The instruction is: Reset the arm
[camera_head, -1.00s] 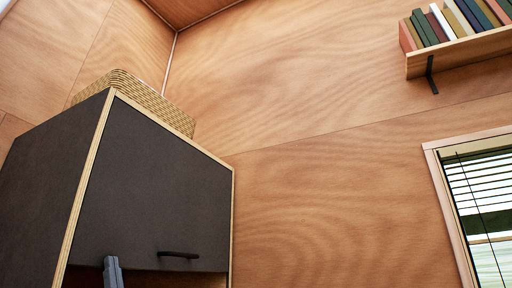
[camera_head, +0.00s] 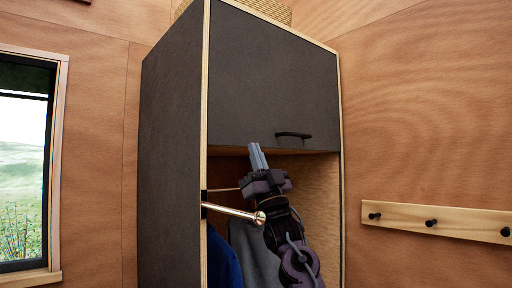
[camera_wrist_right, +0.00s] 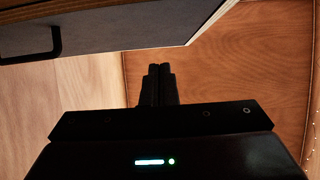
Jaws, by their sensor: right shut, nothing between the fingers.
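My right gripper (camera_head: 258,157) is in the middle of the head view, in front of the tall dark wardrobe cabinet (camera_head: 172,150). Its fingers point up and are shut with nothing between them. The fingertips are just below and left of the black handle (camera_head: 293,135) on the dark upper door (camera_head: 270,80); I see no grip on the handle. The right wrist view shows the closed fingers (camera_wrist_right: 158,84) beyond the dark gripper body, with a dark panel and a black handle (camera_wrist_right: 55,42) at the upper left. My left gripper is not in view.
Below the upper door the cabinet is open, with a metal rod (camera_head: 232,212) and hanging clothes (camera_head: 222,262) close to my right arm. A wicker basket (camera_head: 268,9) sits on top. A peg rail (camera_head: 432,221) is on the right wall, a window (camera_head: 24,160) at left.

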